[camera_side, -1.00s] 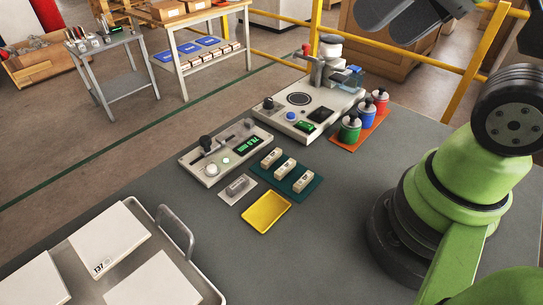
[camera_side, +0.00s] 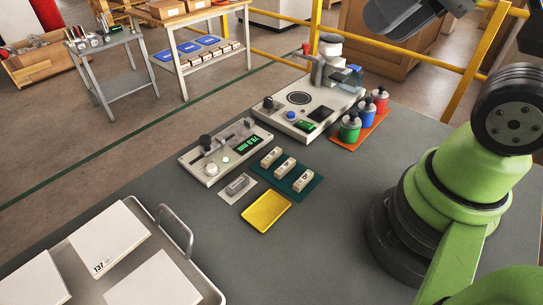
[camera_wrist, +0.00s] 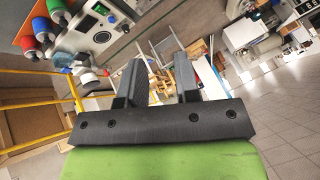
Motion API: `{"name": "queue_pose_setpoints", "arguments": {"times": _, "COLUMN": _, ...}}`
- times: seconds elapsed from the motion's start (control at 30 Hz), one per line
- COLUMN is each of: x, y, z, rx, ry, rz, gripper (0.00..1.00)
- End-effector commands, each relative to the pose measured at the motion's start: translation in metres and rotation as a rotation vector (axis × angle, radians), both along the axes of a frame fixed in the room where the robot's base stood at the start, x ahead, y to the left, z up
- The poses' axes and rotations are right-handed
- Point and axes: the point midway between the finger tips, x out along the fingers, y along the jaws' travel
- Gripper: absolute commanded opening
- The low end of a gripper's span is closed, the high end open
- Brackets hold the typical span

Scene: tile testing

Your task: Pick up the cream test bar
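Three cream test bars lie side by side on a dark green mat (camera_side: 308,192) on the grey bench: a rear bar (camera_side: 271,157), a middle bar (camera_side: 285,166) and a front bar (camera_side: 303,181). Each has small dark marking. My gripper (camera_wrist: 159,72) shows in the wrist view with its two dark fingers apart and nothing between them. The wrist view looks across the room, and I cannot make out the bars there. The side view does not show my fingertips; dark parts of my arm are high at the top right, away from the bars.
A grey bar (camera_side: 237,184) lies on a pale pad beside the mat. A yellow tray (camera_side: 266,212) is in front. Two instruments (camera_side: 222,157) (camera_side: 318,112) stand behind, with lidded jars (camera_side: 350,128) on an orange mat. A metal tray (camera_side: 205,290) holds white tiles at front left.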

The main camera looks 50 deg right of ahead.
Motion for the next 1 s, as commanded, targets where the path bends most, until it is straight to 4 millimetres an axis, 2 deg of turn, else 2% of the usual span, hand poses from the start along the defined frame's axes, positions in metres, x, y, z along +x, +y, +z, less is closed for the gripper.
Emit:
{"name": "queue_pose_setpoints", "arguments": {"times": 0.17, "x": 0.002, "y": 0.000, "z": 0.000, "rx": 0.004, "ry": 0.007, "rz": -0.007, "gripper": 0.30}}
{"name": "queue_pose_setpoints", "arguments": {"times": 0.27, "x": 0.011, "y": -0.001, "z": -0.001, "rx": 0.024, "ry": 0.047, "rz": -0.044, "gripper": 0.30}}
{"name": "queue_pose_setpoints", "arguments": {"times": 0.47, "x": 0.058, "y": -0.002, "z": -0.016, "rx": 0.110, "ry": 0.220, "rz": -0.252, "gripper": 0.30}}
{"name": "queue_pose_setpoints", "arguments": {"times": 0.67, "x": 0.112, "y": 0.000, "z": -0.058, "rx": 0.176, "ry": 0.400, "rz": -0.518, "gripper": 0.30}}
{"name": "queue_pose_setpoints", "arguments": {"times": 0.8, "x": 0.143, "y": 0.003, "z": -0.103, "rx": 0.198, "ry": 0.509, "rz": -0.711, "gripper": 0.30}}
{"name": "queue_pose_setpoints", "arguments": {"times": 1.0, "x": 0.167, "y": 0.007, "z": -0.170, "rx": 0.201, "ry": 0.615, "rz": -0.950, "gripper": 0.30}}
